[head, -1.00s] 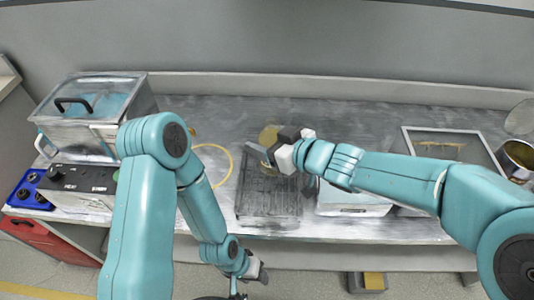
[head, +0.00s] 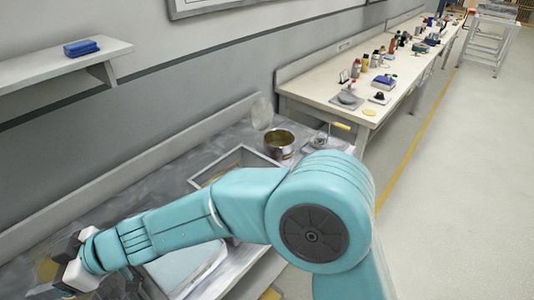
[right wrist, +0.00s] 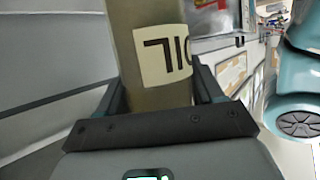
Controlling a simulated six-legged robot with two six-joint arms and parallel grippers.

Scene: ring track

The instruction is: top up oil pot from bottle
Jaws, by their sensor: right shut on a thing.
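My right gripper (head: 66,272) is at the lower left of the head view. It is shut on an olive-brown oil bottle (right wrist: 148,20), which fills the middle of the right wrist view between the two fingers. A cream label with large dark letters, partly cut off, faces that camera. In the head view only a small yellowish part of the bottle (head: 47,269) shows beside the gripper. A metal pot (head: 280,146) with a golden inside stands open on the grey bench, well right of the gripper. My left gripper is out of view.
A pale round disc (head: 262,112) stands upright behind the pot. A square-rimmed basin (head: 243,154) lies left of the pot, partly behind my right arm. A small item with a yellow handle (head: 340,126) is right of the pot. A long cluttered bench (head: 335,88) runs beyond.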

